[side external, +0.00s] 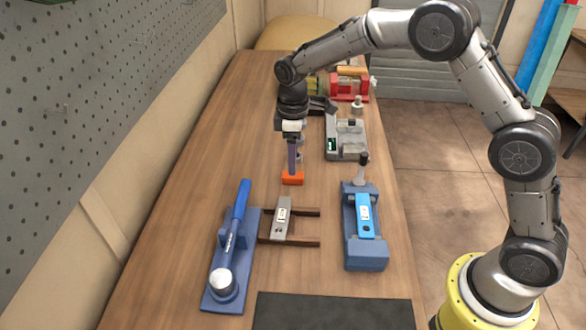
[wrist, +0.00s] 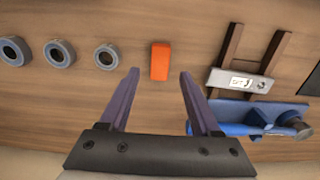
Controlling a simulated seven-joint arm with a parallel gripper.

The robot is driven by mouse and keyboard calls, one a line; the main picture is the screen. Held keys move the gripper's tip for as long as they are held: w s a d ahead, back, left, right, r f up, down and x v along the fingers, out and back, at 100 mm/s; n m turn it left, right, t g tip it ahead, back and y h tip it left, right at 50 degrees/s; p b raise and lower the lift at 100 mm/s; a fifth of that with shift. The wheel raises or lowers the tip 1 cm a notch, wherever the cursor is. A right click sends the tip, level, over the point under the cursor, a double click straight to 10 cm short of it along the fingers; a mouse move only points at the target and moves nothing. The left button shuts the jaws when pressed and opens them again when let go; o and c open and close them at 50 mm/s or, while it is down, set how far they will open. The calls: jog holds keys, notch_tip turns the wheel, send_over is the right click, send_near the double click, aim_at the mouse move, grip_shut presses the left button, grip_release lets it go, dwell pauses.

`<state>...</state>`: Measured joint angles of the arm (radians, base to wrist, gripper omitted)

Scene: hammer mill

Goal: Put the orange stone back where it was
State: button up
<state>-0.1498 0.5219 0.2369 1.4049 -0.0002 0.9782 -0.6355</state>
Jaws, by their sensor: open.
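The orange stone (side external: 292,178) is a small block lying on the wooden table, and it also shows in the wrist view (wrist: 160,61). My gripper (side external: 294,164) points down directly over the stone in the side view. In the wrist view my gripper (wrist: 159,74) is open, with its two purple fingers spread wide. The stone appears centred between the fingertips and slightly beyond them, with clear space on both sides. I cannot tell the exact height of the fingertips above it. Nothing is held.
A grey labelled block (side external: 282,218) rests across two dark wooden rails in front. A blue tool with a lever (side external: 232,250) stands left of it, a blue device (side external: 365,235) right. A grey machine (side external: 346,140) is behind. Three round rings (wrist: 60,53) show leftward in the wrist view.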

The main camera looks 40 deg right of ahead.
notch_tip(320, 180, up, 7)
dwell(0.3)
jog(key=s+d+r+m+t, duration=0.25)
jog(key=s+r, duration=0.35)
jog(key=s, duration=0.6)
jog(key=s+d+r+m+t, duration=0.2)
jog(key=s+d+r+m, duration=0.3)
jog(key=s, duration=0.7)
jog(key=s+f+m+t, duration=0.1)
jog(key=s+f, duration=0.1)
jog(key=s, duration=0.6)
jog(key=shift+s+f, duration=0.2)
jog(key=shift+s, duration=0.15)
jog(key=shift+m, duration=0.25)
